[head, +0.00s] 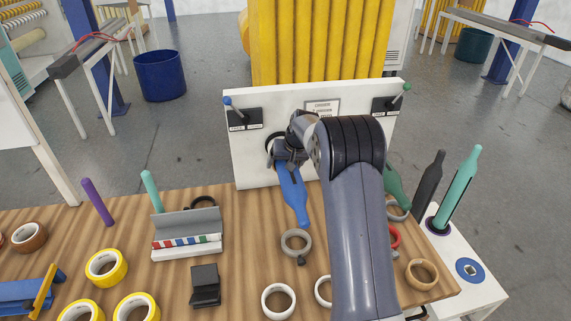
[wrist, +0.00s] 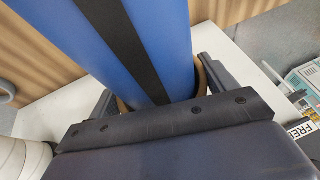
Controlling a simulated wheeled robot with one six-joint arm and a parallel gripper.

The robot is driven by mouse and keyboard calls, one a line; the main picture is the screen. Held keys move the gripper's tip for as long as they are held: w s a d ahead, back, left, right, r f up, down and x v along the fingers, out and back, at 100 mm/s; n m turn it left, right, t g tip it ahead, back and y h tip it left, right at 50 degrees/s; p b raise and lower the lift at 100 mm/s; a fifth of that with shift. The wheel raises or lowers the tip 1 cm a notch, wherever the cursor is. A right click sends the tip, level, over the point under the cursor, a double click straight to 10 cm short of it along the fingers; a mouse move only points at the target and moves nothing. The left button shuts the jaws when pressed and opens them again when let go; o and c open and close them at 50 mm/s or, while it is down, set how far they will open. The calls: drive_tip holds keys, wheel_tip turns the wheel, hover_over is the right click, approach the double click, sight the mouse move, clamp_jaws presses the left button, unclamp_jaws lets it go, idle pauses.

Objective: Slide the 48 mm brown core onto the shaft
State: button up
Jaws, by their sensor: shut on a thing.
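The blue shaft (head: 291,192) with a tapered tip stands out from the white panel (head: 251,168) in the head view. In the wrist view the blue shaft (wrist: 172,45), with a black stripe, runs between my jaws. My gripper (head: 289,156) is at the shaft's panel end; it also shows in the wrist view (wrist: 160,88). The jaws are shut on the brown core (wrist: 203,78), whose edges show on both sides of the shaft, so it appears to be around it. Most of the core is hidden by the shaft and gripper. I cannot make it out in the head view.
The wooden table (head: 240,250) holds several tape rolls, a grey ring (head: 296,243), a tan ring (head: 421,273) and a small rack (head: 187,238). Purple (head: 98,201) and teal (head: 152,191) pegs stand at left. Dark and teal bottle-shaped posts (head: 458,190) stand at right.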

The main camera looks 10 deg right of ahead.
drive_tip(key=shift+f, duration=0.15)
idle(0.4)
drive_tip(key=o, duration=0.9)
drive_tip(key=shift+o, duration=0.2)
drive_tip(key=b+v, duration=0.2)
drive_tip(key=v, duration=0.9)
drive_tip(key=shift+w, duration=0.1)
